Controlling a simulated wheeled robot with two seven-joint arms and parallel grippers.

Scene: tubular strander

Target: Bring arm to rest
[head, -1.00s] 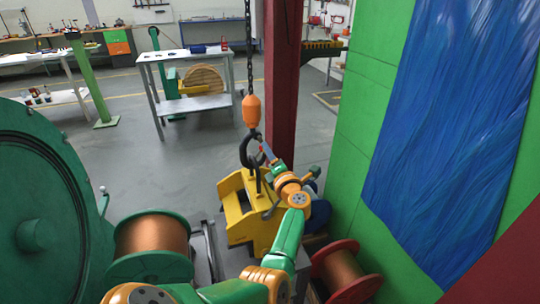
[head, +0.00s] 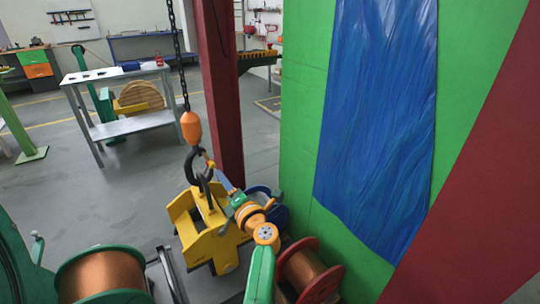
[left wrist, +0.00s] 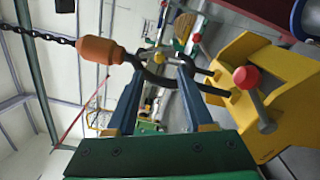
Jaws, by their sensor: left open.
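My left arm (head: 262,262) reaches up from the bottom of the head view. Its gripper (head: 211,165) is beside the black hook (head: 198,172) that hangs under an orange hoist block (head: 191,128). In the left wrist view the two fingers of the left gripper (left wrist: 160,72) stand apart. The dark hook (left wrist: 157,82) shows across the gap between them; whether a finger touches it I cannot tell. The yellow lifting block (head: 196,240) is under the hook, and it also shows in the left wrist view (left wrist: 285,85). My right gripper is out of view.
A chain (head: 178,60) carries the hoist block. A red column (head: 218,90) stands close behind. Copper spools (head: 105,280) (head: 308,272) flank the block. A green wall with a blue panel (head: 378,120) limits the right side. Grey floor (head: 120,195) is open at left.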

